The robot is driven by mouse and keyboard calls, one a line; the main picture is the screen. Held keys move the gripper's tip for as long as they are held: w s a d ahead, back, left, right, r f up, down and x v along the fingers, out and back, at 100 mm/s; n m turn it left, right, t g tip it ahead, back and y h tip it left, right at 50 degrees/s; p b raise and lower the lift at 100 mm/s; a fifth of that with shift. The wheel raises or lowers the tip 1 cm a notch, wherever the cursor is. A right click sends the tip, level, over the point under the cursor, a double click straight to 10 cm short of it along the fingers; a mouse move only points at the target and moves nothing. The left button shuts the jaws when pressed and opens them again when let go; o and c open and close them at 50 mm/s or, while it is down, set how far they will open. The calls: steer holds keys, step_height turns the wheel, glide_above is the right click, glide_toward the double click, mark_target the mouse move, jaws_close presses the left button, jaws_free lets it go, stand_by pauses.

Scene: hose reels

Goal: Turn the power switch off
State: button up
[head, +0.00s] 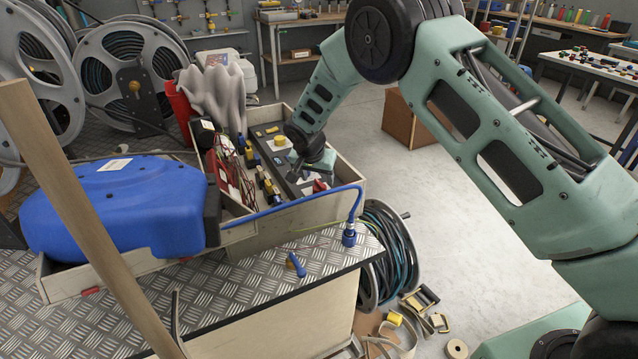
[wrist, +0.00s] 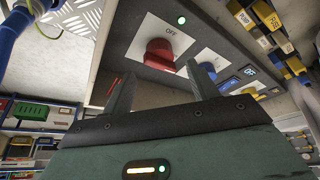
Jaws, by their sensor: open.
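The power switch is a red knob (wrist: 160,52) on a white plate marked OFF, on a dark control panel (wrist: 135,45). A small green light (wrist: 182,19) glows near the plate. In the head view the red knob (head: 320,186) shows just below my gripper (head: 312,163). In the wrist view my gripper (wrist: 160,74) is open and empty. Its two fingers point at the panel, and the red knob appears between and beyond their tips. I cannot tell whether a finger touches it.
The panel lies in a wooden tray (head: 350,180) with yellow and blue fittings. A blue hose (head: 290,203) runs across the tray's front to the metal bench (head: 230,310). A blue reel housing (head: 115,205) stands at left. Open floor (head: 460,200) lies to the right.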

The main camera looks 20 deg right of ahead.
mark_target(319, 184)
steer(key=x, duration=0.5)
steer(key=c, duration=0.9)
